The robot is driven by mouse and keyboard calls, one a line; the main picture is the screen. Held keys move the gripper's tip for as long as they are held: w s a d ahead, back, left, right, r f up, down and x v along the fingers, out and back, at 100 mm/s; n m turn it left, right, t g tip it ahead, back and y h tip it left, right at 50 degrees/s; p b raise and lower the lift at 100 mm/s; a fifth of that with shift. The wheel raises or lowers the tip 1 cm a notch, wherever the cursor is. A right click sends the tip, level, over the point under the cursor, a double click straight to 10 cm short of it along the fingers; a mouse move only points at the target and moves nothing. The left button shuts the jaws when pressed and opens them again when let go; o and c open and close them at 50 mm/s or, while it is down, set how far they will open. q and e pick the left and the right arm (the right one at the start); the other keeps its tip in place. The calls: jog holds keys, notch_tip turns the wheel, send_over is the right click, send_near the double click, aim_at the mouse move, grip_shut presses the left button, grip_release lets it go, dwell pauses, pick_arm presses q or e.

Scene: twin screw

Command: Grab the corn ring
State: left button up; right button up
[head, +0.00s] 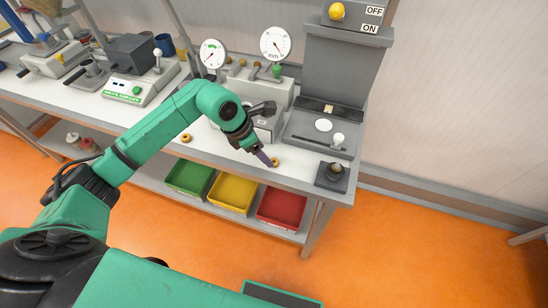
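A small yellow-brown ring (275,162) lies on the white tabletop near the front edge, right of centre. A second, similar ring (187,138) lies further left on the table. I cannot tell from the picture which is the corn ring. My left gripper (266,158) reaches down from the green arm, its fingertips right beside the nearer ring and seeming to touch or overlap it. The fingers are too small and edge-on to show whether they are apart or closed on it. My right gripper is not in view.
A grey press station (322,130) with a white disc stands right of the gripper; a small dark block (331,177) sits at the front right corner. Two dial gauges (275,44) stand behind. Green, yellow and red bins (282,209) sit below. Table is clear between the rings.

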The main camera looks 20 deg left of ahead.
aim_at(274, 161)
pick_arm(q)
jog(key=shift+w+d+f+p, duration=0.4)
jog(key=shift+d+f+p, duration=0.4)
jog(key=shift+p, duration=0.35)
jog(key=x, duration=0.3)
jog(key=shift+a, duration=0.2)
jog(key=shift+f, duration=0.2)
jog(key=c, duration=1)
jog(key=shift+c, duration=0.2)
jog(key=shift+r, duration=0.1)
